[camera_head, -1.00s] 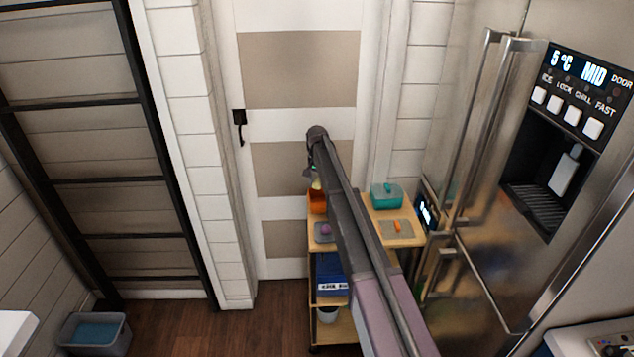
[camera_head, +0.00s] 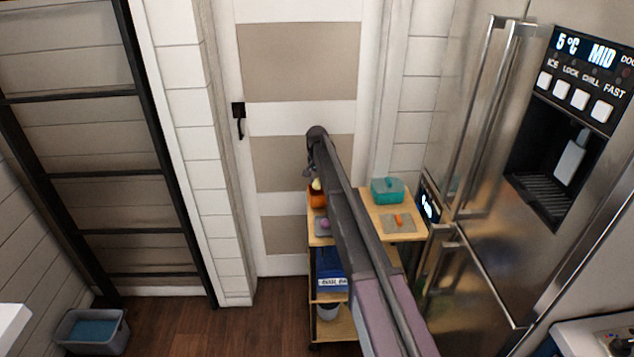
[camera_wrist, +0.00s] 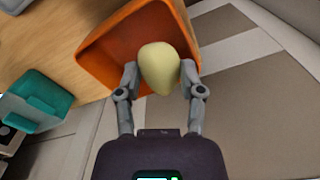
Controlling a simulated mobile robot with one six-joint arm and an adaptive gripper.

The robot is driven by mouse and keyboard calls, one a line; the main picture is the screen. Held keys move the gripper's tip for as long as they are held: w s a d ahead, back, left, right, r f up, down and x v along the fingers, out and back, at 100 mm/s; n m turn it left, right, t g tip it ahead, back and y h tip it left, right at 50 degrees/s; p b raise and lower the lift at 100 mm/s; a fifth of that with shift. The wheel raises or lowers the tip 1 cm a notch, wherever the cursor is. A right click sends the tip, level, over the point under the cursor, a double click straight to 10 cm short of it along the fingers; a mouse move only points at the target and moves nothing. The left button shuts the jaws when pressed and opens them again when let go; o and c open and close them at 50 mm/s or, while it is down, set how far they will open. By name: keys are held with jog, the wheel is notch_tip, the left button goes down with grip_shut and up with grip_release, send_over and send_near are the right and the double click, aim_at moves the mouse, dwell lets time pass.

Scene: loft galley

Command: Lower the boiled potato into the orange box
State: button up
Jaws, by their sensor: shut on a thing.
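The boiled potato (camera_wrist: 160,68) is pale yellow and sits between the two fingers of my gripper (camera_wrist: 160,82), which is shut on it. In the wrist view the potato lies in front of the open orange box (camera_wrist: 98,62), over its opening near one wall. I cannot tell how deep it is. In the head view the orange box (camera_head: 316,198) stands at the back left of the wooden cart top, and the potato (camera_head: 316,185) shows just above it. My arm hides part of the cart.
A teal lidded box (camera_head: 387,190) stands on the cart's right side; it also shows in the wrist view (camera_wrist: 38,100). A grey mat (camera_head: 396,223) with an orange item lies in front of it. A door stands behind the cart, a steel fridge (camera_head: 478,180) to the right.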

aim_at(317, 180)
jog(key=shift+f+b, duration=0.5)
jog(key=shift+f, duration=0.15)
jog(key=shift+f, duration=0.25)
dwell(0.8)
jog(key=o, duration=1.1)
jog(key=shift+r, duration=0.15)
notch_tip(317, 180, up, 5)
jog(key=p, duration=0.4)
jog(key=s+d+f+b, duration=0.1)
jog(key=s+d, duration=0.1)
jog(key=s, duration=0.7)
jog(key=s+d+f+b, duration=0.1)
jog(key=s+d, duration=0.2)
jog(key=s, duration=0.7)
jog(key=s+d+f+b, duration=0.1)
jog(key=s+d, duration=0.1)
jog(key=s, duration=0.8)
jog(key=shift+s+d+f, duration=0.15)
jog(key=shift+d+f, duration=0.1)
jog(key=shift+f, duration=0.15)
